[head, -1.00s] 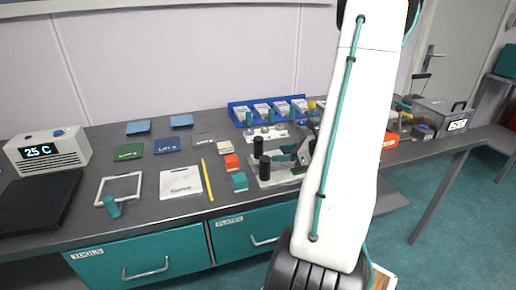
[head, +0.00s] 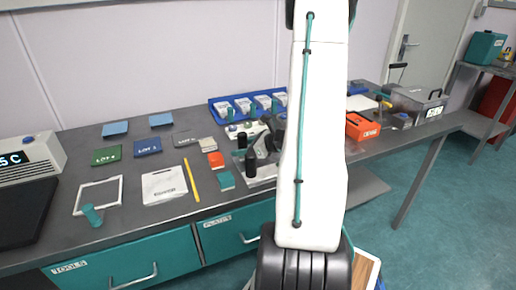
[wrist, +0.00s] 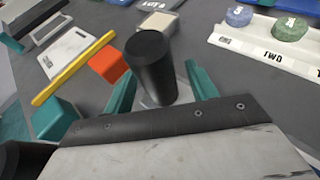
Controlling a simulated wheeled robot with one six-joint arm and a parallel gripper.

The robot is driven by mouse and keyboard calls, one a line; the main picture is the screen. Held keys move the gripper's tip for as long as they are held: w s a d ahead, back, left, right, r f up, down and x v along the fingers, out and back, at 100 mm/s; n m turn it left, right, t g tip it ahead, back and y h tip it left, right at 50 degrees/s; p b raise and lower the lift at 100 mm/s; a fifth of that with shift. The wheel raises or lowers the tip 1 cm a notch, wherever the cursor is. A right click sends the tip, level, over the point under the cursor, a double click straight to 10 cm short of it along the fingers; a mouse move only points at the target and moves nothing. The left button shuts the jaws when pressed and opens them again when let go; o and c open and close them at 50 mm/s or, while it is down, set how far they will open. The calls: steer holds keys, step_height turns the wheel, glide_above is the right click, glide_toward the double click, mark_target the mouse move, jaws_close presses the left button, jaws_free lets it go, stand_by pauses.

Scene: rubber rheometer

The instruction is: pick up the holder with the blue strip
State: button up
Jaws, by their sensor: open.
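I cannot tell for sure which thing is the holder with the blue strip. White, labelled holders (head: 262,103) stand in a row in a blue tray (head: 216,117) at the back of the bench in the head view; no blue strip can be made out on them. My gripper (wrist: 160,88) is open, its teal fingers apart. A black upright cylinder (wrist: 154,62) shows between the fingers in the wrist view; I cannot tell whether they touch it. In the head view my arm hides most of the gripper.
A white rack marked TWO (wrist: 262,46) holds blue and green round pieces. A yellow stick (head: 191,180), an orange block (head: 216,159) and a teal block (head: 226,180) lie left of the black cylinders. An orange box (head: 361,127) stands to the right.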

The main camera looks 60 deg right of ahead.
steer(key=c, duration=1.2)
steer(key=shift+r, duration=0.15)
